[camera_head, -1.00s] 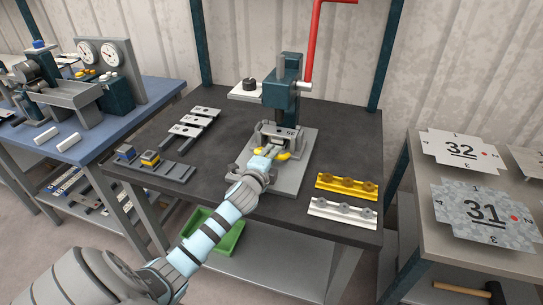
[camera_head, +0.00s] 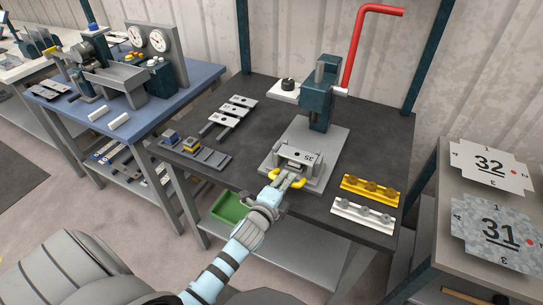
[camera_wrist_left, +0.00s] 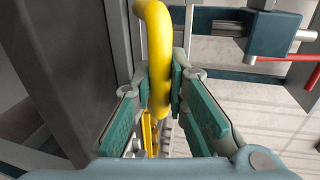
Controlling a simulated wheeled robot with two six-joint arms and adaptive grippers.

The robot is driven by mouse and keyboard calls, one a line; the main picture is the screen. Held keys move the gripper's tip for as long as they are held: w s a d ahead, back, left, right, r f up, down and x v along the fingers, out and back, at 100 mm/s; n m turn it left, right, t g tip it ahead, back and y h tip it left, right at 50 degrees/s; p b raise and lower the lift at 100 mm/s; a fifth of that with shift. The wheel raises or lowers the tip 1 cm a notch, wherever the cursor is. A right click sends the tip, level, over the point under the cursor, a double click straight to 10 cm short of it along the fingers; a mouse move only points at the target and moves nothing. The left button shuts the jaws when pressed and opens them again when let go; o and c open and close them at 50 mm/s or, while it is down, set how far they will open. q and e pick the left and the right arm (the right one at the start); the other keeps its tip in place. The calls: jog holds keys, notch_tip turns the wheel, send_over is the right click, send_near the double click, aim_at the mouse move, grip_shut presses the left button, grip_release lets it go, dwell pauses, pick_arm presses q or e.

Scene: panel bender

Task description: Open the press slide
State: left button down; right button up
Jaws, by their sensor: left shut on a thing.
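The press (camera_head: 320,95) is a dark teal column with a red lever (camera_head: 358,45), standing on a grey base plate (camera_head: 325,137). The grey press slide (camera_head: 300,157), marked 35, sits at the front of this plate, out in front of the column, with bare plate between them. A yellow handle (camera_head: 300,184) is on the slide's near side. My left gripper (camera_head: 288,180) is shut on this handle. In the left wrist view the yellow handle (camera_wrist_left: 158,60) passes between the teal finger pads. My right gripper is not in view.
Grey plates (camera_head: 237,107) and a grey rack with blue and yellow blocks (camera_head: 190,147) lie left on the dark table (camera_head: 255,125). A yellow rail (camera_head: 370,190) and a white rail (camera_head: 362,215) lie right. A green bin (camera_head: 230,208) is below.

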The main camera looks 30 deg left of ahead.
pick_arm(q)
jog(key=shift+s+f, duration=0.1)
jog(key=shift+f, duration=0.1)
jog(key=c, duration=1.6)
grip_release()
jog(key=shift+s+r, duration=0.1)
jog(key=shift+o, duration=0.2)
jog(key=shift+s+r, duration=0.1)
jog(key=v, duration=1.2)
